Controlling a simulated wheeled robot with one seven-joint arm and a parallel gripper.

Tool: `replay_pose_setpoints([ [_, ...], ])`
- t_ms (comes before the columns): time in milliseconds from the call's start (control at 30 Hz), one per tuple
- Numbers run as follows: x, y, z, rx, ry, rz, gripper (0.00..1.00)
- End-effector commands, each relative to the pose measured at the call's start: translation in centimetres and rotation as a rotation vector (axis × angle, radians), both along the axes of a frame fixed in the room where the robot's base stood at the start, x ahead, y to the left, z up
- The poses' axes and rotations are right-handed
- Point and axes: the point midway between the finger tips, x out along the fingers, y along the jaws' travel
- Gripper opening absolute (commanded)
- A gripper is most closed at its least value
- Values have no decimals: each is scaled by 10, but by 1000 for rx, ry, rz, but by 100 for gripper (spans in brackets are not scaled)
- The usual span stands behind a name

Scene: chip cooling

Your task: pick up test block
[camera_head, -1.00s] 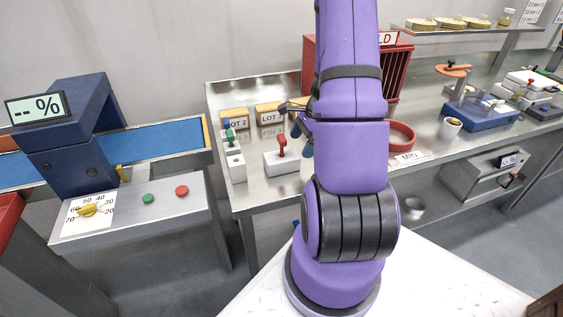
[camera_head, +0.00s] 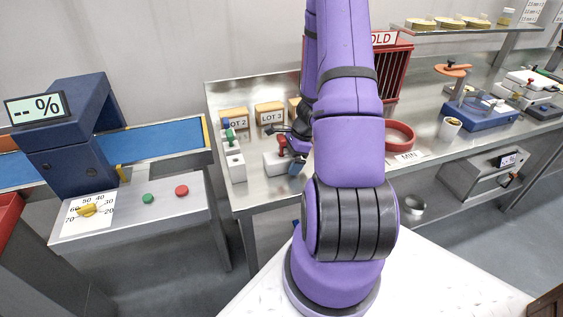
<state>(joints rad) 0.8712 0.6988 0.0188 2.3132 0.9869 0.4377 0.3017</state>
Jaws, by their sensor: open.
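Nothing in view is labelled as a test block, so I cannot tell for sure which thing it is. A white block with a red upright handle (camera_head: 271,162) stands on the front left of the steel bench. A plain white block with a small dark hole (camera_head: 237,171) stands to its left. My gripper (camera_head: 288,149) is open, low at the red handle, with one dark finger behind it and a blue-grey tip at its right. My arm hides part of the handled block, and I cannot tell whether the fingers touch it.
Small white blocks with a green knob (camera_head: 230,136) and a blue knob (camera_head: 226,123) stand behind the plain block. Lot boxes (camera_head: 270,113) line the back. A blue conveyor (camera_head: 165,143) is at the left.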

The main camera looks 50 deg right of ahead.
Motion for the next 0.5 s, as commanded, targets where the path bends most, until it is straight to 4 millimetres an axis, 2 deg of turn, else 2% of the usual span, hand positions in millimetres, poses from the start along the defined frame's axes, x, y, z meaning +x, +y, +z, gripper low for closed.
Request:
replay_pose_setpoints([
  [33, 0, 0, 0, 0, 0, 0, 97],
  [200, 0, 0, 0, 0, 0, 0, 58],
  [300, 0, 0, 0, 0, 0, 0, 38],
  [500, 0, 0, 0, 0, 0, 0, 38],
])
